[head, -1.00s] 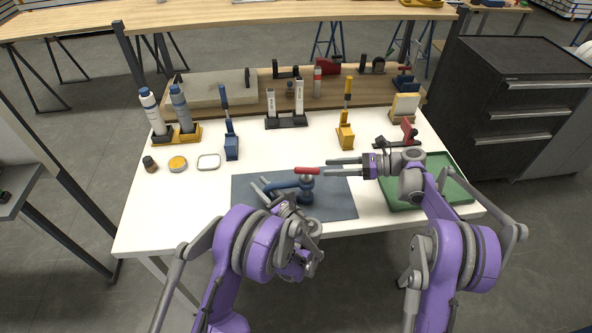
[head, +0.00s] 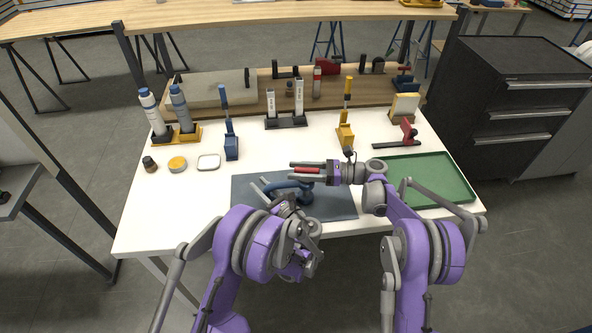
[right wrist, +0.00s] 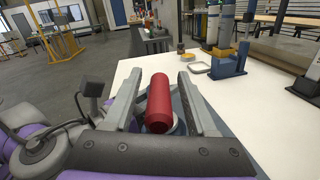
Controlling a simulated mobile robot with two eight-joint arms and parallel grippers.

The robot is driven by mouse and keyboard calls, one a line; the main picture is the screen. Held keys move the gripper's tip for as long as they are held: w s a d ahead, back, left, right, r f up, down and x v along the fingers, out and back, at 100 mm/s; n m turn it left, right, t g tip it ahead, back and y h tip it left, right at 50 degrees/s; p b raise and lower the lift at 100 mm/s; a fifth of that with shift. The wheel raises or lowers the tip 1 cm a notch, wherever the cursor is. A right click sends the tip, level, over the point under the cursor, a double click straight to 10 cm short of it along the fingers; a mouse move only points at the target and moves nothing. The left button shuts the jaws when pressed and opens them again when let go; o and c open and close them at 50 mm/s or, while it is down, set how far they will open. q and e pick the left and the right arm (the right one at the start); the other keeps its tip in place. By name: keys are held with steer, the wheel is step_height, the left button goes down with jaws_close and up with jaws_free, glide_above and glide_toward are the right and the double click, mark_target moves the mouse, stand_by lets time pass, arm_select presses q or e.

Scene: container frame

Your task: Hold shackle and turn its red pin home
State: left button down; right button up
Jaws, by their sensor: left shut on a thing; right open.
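The shackle (head: 283,186) is blue and sits over the dark grey mat (head: 340,207). My left gripper (head: 276,196) is shut on the shackle; my own arm hides part of the grip. The shackle's red pin (head: 307,170) lies crosswise at its top right. My right gripper (head: 309,168) is open, with its two fingers on either side of the pin. In the right wrist view the red pin (right wrist: 159,100) stands between the two fingers, with a visible gap on each side.
A green tray (head: 455,190) lies at the right table edge. Blue (head: 231,148) and yellow (head: 345,135) stands, a bottle holder (head: 188,138), a small tin (head: 177,164) and a red clamp-like tool (head: 408,132) stand behind. White table is clear between them.

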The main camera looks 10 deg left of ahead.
steer(key=shift+a, duration=0.4)
jaws_close()
